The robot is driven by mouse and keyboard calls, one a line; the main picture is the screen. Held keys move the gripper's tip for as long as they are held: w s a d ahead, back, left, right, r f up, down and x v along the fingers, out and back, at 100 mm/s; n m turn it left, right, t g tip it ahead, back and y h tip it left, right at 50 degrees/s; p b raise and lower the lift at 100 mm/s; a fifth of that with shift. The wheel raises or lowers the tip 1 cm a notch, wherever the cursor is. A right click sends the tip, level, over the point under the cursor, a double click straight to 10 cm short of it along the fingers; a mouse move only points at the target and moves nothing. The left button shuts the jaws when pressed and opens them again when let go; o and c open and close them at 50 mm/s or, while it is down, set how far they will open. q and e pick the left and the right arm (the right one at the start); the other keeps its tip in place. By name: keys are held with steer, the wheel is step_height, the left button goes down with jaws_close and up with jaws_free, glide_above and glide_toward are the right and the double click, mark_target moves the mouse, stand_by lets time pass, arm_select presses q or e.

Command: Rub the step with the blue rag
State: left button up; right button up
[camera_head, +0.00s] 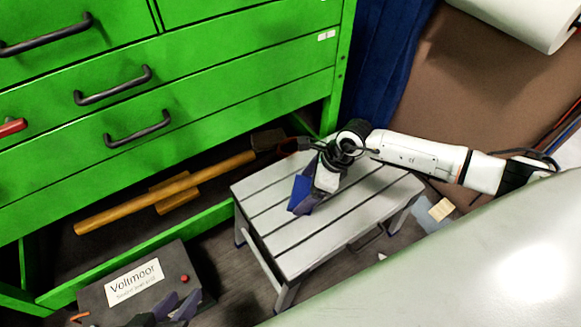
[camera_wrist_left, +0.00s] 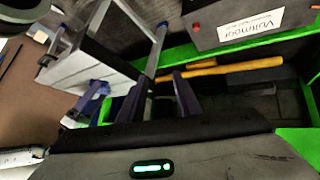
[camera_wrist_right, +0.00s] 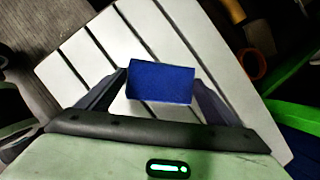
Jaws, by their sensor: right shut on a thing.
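The step (camera_head: 285,262) is a low stool with a pale slatted top, standing in front of the green cabinet in the head view. My right gripper (camera_head: 304,197) is over the step top, shut on the blue rag (camera_head: 298,191). In the right wrist view the rag (camera_wrist_right: 160,82) is a small blue block between the fingers, over the slats of the step (camera_wrist_right: 95,52). I cannot tell whether it touches them. My left gripper (camera_head: 176,304) is low at the bottom of the head view. Its fingers stand apart and empty in the left wrist view (camera_wrist_left: 160,90).
A grey Voltmoor box (camera_head: 176,268) is close to my left gripper. A wooden-handled hammer (camera_head: 190,184) lies in the open bottom bay of the green cabinet (camera_head: 200,110). A white roll (camera_head: 520,18) is at upper right. A light rounded surface (camera_head: 480,270) fills the lower right.

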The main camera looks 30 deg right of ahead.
steer(key=r+p, duration=0.2)
steer(key=r, duration=0.1)
steer(key=shift+w, duration=0.3)
arm_select(q)
steer(key=shift+s+a+r+n+t+y+p, duration=0.25)
steer(key=shift+a+r+t+p, duration=0.1)
steer(key=shift+a+r+p, duration=0.3)
steer(key=shift+s+a+r+n+t+y+p, duration=0.1)
steer(key=shift+a+r+n+t+y+p, duration=0.15)
steer(key=shift+a+r+p, duration=0.35)
steer(key=shift+s+a+r+n+t+y+p, duration=0.15)
steer(key=shift+a+r+t+p, duration=0.25)
steer(key=shift+r+p, duration=0.45)
arm_select(e)
steer(key=shift+r, duration=2.5)
arm_select(q)
steer(key=shift+f, duration=0.1)
